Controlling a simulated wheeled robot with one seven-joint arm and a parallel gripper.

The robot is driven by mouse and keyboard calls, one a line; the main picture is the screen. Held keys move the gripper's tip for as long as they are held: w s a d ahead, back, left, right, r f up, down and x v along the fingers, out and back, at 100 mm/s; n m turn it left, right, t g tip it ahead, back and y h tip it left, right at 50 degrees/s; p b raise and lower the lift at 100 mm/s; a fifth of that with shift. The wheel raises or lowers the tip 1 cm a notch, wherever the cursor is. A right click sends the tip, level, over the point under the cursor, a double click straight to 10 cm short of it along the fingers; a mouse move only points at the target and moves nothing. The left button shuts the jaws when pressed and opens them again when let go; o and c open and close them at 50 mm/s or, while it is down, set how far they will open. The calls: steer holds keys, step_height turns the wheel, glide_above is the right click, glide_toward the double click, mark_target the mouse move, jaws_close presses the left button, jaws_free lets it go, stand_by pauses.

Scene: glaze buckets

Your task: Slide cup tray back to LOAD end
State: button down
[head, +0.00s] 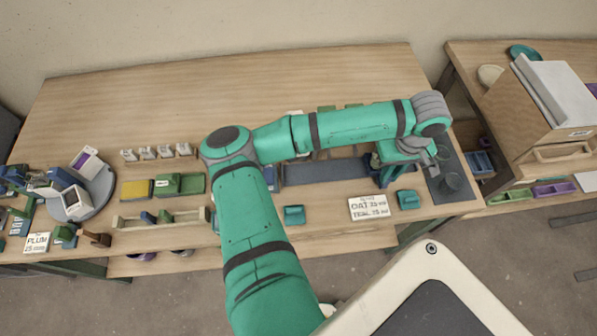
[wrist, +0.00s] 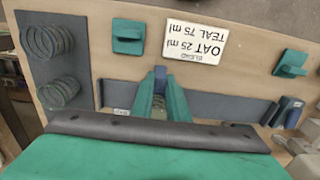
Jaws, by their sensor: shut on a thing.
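A long dark grey slide track (head: 325,171) lies along the right part of the bench; it also shows in the wrist view (wrist: 235,108). My gripper (head: 386,172) is at the right end of this track, pointing down. In the wrist view my gripper (wrist: 160,92) is shut on a small blue upright piece (wrist: 160,72), which looks like the cup tray's handle. The rest of the tray is hidden under my fingers and gripper body. I cannot make out a cup on it or read the LOAD mark.
A card reading OAT 25 ml, TEAL 75 ml (head: 370,207) lies in front of the track, between teal blocks (head: 294,215) (head: 408,200). A dark mat (head: 464,190) with coiled grey pieces (wrist: 47,40) lies beyond the track's right end. A dark blue upright part (head: 270,179) stands at its left end.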

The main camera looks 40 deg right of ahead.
steer(key=shift+s+d, duration=0.6)
steer(key=shift+d, duration=0.4)
steer(key=shift+s+d, duration=0.65)
steer(key=shift+d, duration=0.4)
steer(key=shift+s+d, duration=0.6)
steer(key=shift+d, duration=0.4)
steer(key=shift+s, duration=0.1)
steer(key=c, duration=1.8)
jaws_free()
steer(key=shift+r, duration=0.1)
step_height(320, 180, up, 7)
